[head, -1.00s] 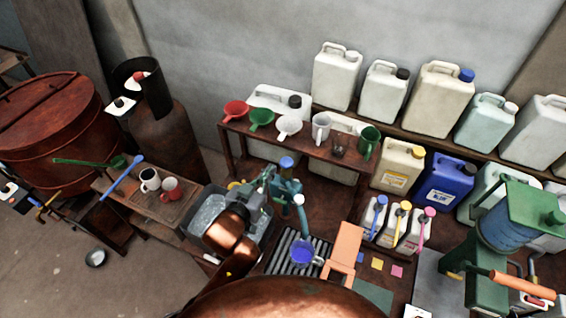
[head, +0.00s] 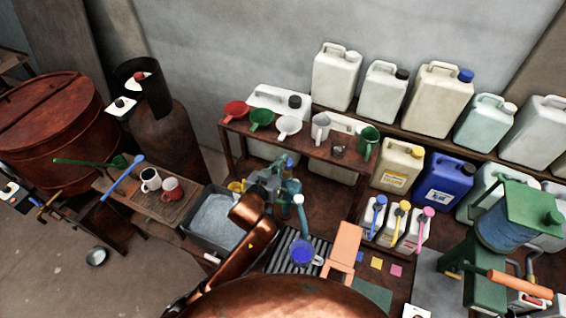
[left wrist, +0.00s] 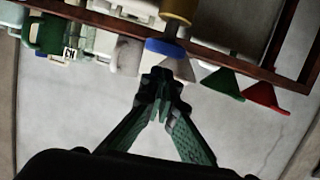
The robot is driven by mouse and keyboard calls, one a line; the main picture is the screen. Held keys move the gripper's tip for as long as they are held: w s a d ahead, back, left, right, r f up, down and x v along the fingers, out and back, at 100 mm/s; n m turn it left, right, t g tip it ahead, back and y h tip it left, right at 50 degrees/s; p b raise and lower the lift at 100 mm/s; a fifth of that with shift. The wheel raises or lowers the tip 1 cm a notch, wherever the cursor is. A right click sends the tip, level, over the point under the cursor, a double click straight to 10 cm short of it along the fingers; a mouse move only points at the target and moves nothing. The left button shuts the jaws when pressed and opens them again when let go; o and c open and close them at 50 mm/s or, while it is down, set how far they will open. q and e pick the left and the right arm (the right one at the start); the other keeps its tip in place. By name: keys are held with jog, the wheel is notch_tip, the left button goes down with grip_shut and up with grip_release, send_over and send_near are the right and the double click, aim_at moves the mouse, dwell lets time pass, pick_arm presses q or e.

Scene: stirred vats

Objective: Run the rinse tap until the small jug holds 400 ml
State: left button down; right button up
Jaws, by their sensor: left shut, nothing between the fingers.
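The small jug (head: 302,253), translucent and blue, stands on the dark slatted drain grate (head: 284,258). I cannot read its level or marks. The teal rinse tap (head: 291,187) stands behind it, partly hidden by my left gripper (head: 274,174). A teal upright with a pale top (head: 299,200) rises just behind the jug; I cannot make out running water. In the left wrist view my left gripper (left wrist: 161,78) is shut and empty. Its green fingertips are close to a blue round knob (left wrist: 165,47); contact is unclear. My right gripper is not in view.
A grey basin (head: 212,222) sits left of the tap. A shelf (head: 300,148) with funnels and jugs stands behind. Small bottles (head: 393,228) and a green hand press (head: 500,225) stand farther right.

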pick_arm(q)
jog(key=shift+f, duration=0.6)
jog(key=shift+f, duration=1.05)
jog(key=shift+s+f, duration=0.1)
jog(key=shift+f, duration=0.15)
dwell(5.8)
